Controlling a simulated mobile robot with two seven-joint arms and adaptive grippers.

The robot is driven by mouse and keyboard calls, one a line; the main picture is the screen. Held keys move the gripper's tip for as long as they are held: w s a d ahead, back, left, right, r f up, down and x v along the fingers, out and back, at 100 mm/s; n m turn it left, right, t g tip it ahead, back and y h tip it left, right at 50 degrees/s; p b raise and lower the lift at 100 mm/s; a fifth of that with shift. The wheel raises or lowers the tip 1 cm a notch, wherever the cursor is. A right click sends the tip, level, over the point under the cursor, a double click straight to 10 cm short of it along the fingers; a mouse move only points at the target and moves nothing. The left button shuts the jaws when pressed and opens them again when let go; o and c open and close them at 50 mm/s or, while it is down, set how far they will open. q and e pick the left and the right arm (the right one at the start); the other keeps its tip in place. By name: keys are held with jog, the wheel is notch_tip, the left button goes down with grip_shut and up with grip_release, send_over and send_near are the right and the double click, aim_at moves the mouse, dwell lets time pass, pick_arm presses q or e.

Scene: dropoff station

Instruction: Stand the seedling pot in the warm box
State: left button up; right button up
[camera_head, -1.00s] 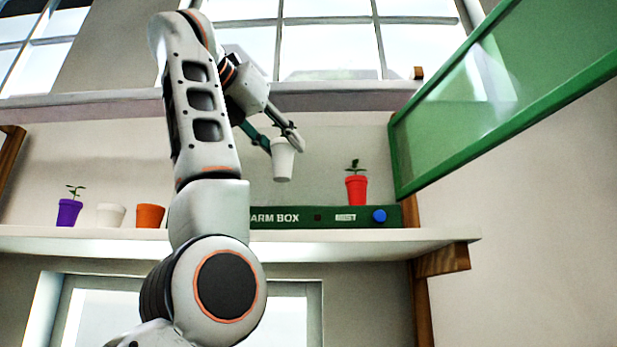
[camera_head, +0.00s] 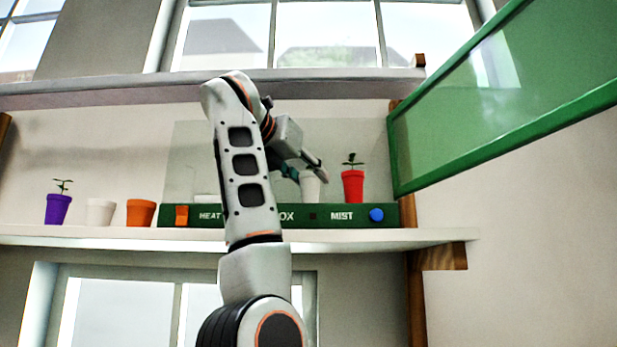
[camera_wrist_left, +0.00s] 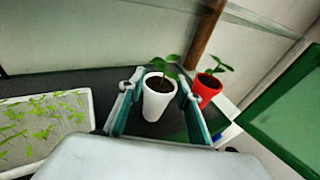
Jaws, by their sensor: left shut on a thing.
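My left gripper (camera_head: 306,172) is shut on a white pot (camera_head: 310,188) behind the green front panel of the warm box (camera_head: 270,215). In the left wrist view, the white pot (camera_wrist_left: 158,98) is upright between the fingers (camera_wrist_left: 155,100), with dark soil and a green seedling (camera_wrist_left: 167,68). Its seedling is hidden in the head view. The pot is over the box's dark floor (camera_wrist_left: 70,80); I cannot tell whether its base touches. The green-framed lid (camera_head: 500,95) is raised at the right. My right gripper is not in view.
A red pot with a seedling (camera_head: 353,186) stands in the box, close right of the white pot. A tray of sprouts (camera_wrist_left: 40,125) lies left in the wrist view. Purple (camera_head: 58,208), white (camera_head: 100,211) and orange (camera_head: 141,212) pots stand on the shelf (camera_head: 80,233), left of the box.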

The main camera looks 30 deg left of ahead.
pick_arm(q)
jog(key=shift+s, duration=0.15)
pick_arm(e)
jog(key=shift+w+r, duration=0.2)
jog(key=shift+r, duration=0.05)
pick_arm(q)
jog(key=o, duration=0.8)
jog(key=shift+f, duration=0.15)
jog(key=o, duration=0.3)
